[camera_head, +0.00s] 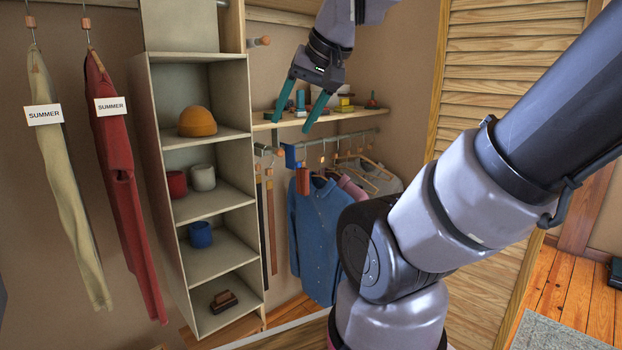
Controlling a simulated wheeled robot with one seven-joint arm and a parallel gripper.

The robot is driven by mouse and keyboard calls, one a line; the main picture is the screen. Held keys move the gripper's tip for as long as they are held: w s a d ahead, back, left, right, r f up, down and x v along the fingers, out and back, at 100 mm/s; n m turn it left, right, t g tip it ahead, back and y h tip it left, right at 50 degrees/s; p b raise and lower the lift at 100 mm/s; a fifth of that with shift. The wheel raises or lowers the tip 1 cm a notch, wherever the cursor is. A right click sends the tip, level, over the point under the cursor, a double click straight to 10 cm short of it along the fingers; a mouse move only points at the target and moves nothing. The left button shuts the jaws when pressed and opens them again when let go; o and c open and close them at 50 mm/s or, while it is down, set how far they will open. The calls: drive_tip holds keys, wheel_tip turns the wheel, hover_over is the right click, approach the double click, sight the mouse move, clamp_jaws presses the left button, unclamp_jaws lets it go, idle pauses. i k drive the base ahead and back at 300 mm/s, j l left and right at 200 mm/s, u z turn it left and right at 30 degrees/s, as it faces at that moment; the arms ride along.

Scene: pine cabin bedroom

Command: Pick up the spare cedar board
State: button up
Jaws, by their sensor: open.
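I cannot pick out the spare cedar board with certainty. A small reddish-brown board-like piece (303,180) hangs at the left end of the clothes rail, in front of a blue shirt. Small wooden and coloured pieces (344,103) sit on the wall shelf (372,117), too small to name surely. My gripper (291,125) reaches down from the top with its two teal fingers apart. It is open and empty, and its fingertips overlap the shelf's front edge in the picture. I cannot tell its exact distance from the shelf. My arm hides the lower right of the closet.
A hanging organizer (160,195) on the left holds an orange hat (197,122), several mugs and a dark brown wooden item (223,302). Trousers tagged SUMMER hang further left. Blue (318,245) and other clothes hang below the shelf. A louvred door (510,75) stands right.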

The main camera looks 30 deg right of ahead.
sight(302, 174)
drive_tip(key=z, duration=0.6)
drive_tip(key=u, duration=1.6)
drive_tip(key=z, duration=1.55)
drive_tip(key=i+l+u, duration=0.15)
drive_tip(key=l+u, duration=0.45)
drive_tip(key=l, duration=0.15)
drive_tip(key=l+u, duration=0.4)
drive_tip(key=l, duration=0.2)
